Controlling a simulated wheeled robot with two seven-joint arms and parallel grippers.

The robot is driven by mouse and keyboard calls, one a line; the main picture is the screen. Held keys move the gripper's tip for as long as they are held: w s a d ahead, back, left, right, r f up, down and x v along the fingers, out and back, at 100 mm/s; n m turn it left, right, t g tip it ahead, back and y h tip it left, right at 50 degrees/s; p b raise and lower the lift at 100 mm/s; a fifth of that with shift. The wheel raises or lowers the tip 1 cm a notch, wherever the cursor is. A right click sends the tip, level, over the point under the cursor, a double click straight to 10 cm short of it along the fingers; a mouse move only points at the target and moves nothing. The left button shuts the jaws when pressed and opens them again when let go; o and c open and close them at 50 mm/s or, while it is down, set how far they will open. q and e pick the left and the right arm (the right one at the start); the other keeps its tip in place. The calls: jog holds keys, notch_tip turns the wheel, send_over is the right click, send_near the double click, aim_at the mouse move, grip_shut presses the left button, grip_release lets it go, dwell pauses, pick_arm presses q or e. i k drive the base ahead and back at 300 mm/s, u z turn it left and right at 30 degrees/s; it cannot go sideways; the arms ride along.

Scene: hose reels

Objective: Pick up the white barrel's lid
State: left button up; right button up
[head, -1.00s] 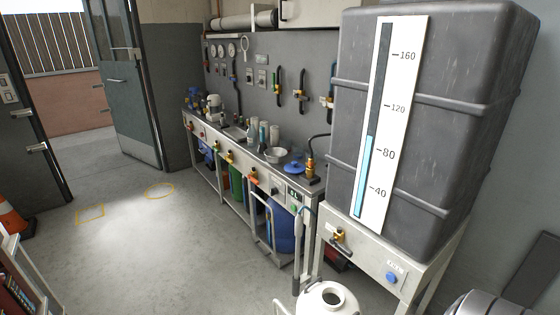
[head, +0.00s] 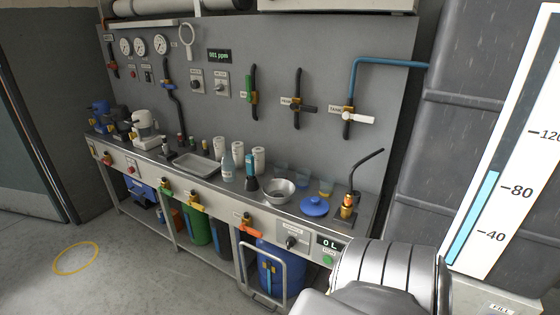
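A round blue lid with a knob (head: 315,207) lies on the steel workbench (head: 218,192), near its right end. It is right of a metal bowl (head: 279,191) and left of a small brass tap with a black curved spout (head: 348,205). The lid is the only loose one I can make out; nothing on it shows which barrel it belongs to. The white barrel is not in view now. Neither gripper is in view. A silver-grey arm link of mine fills the bottom right and hides the bench's right front corner.
A metal tray (head: 195,163), a clear bottle (head: 228,167) and several white cups crowd the bench left of the bowl. A blue barrel (head: 278,272) stands below, behind a pale metal frame. A large grey tank (head: 470,110) stands at right.

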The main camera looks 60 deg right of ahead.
aim_at(313, 205)
jog(key=z, duration=0.6)
jog(key=i, duration=1.95)
jog(key=z, duration=1.75)
